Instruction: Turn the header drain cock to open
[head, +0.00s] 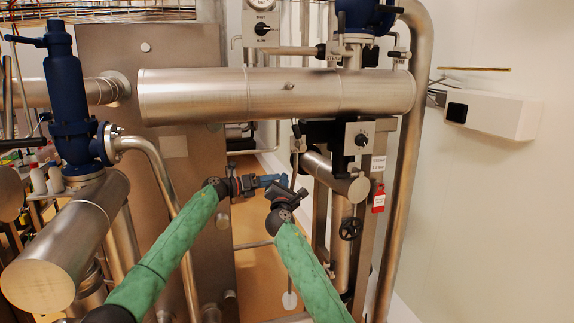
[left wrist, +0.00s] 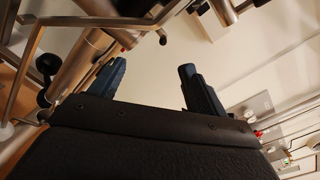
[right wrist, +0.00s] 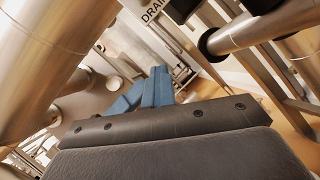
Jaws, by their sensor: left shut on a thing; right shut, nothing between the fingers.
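My left gripper (head: 272,181) is in the middle of the head view, its blue fingers beside a thin steel rod (head: 295,165) with a dark top. In the left wrist view my left gripper (left wrist: 148,78) has its fingers apart on a thing I cannot make out; a thin rod with a rounded end (left wrist: 162,37) shows between and beyond the tips. My right gripper (head: 284,190) is just below and right, close to the left one. In the right wrist view my right gripper (right wrist: 157,82) is shut and empty. I cannot clearly identify the drain cock.
A wide horizontal steel header (head: 240,93) crosses above the grippers. A short pipe (head: 335,178), a black handwheel (head: 350,229) and a red tag (head: 378,201) are at the right. A blue valve (head: 68,105) stands at the left. Open floor shows below the grippers.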

